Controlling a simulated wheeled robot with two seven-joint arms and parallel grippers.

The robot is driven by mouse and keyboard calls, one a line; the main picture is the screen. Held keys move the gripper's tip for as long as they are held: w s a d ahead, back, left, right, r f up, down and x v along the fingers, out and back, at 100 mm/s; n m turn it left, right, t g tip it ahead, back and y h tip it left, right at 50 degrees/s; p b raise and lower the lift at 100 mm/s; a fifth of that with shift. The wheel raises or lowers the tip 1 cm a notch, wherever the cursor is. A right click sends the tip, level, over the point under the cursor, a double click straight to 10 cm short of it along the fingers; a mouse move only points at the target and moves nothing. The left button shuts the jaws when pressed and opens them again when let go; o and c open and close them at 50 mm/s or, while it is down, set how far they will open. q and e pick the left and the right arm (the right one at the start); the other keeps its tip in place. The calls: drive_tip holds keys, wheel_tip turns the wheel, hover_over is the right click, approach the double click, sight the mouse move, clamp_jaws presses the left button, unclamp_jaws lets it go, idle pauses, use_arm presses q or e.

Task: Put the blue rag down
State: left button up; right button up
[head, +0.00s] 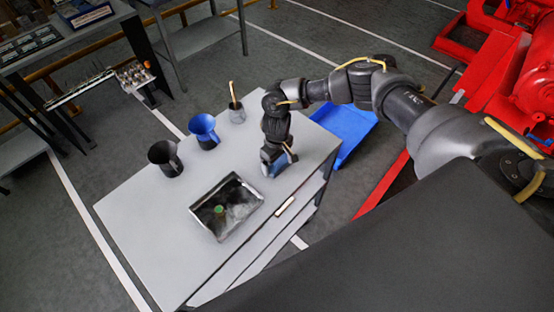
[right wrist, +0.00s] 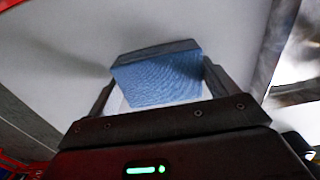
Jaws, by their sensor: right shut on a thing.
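My right gripper (head: 271,166) is over the grey cabinet top (head: 130,205), just right of the metal tray. In the right wrist view the right gripper (right wrist: 157,85) is shut on the blue rag (right wrist: 160,80), which fills the space between the fingers. In the head view only a little of the blue rag (head: 276,168) shows at the fingertips. It is low over the cabinet top; I cannot tell whether it touches. My left gripper is not in view.
A metal tray (head: 213,233) with a small green thing in it lies left of the gripper. A black jug (head: 164,157), a blue jug (head: 204,131) and a cup with a brush (head: 236,110) stand along the back. A blue bin (head: 345,125) is beyond the right edge. The front left top is clear.

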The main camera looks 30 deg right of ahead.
drive_tip(key=shift+f, duration=0.15)
drive_tip(key=o, duration=0.7)
wheel_tip(320, 180, up, 12)
drive_tip(key=b, duration=0.1)
drive_tip(key=shift+r, duration=0.2)
idle(0.3)
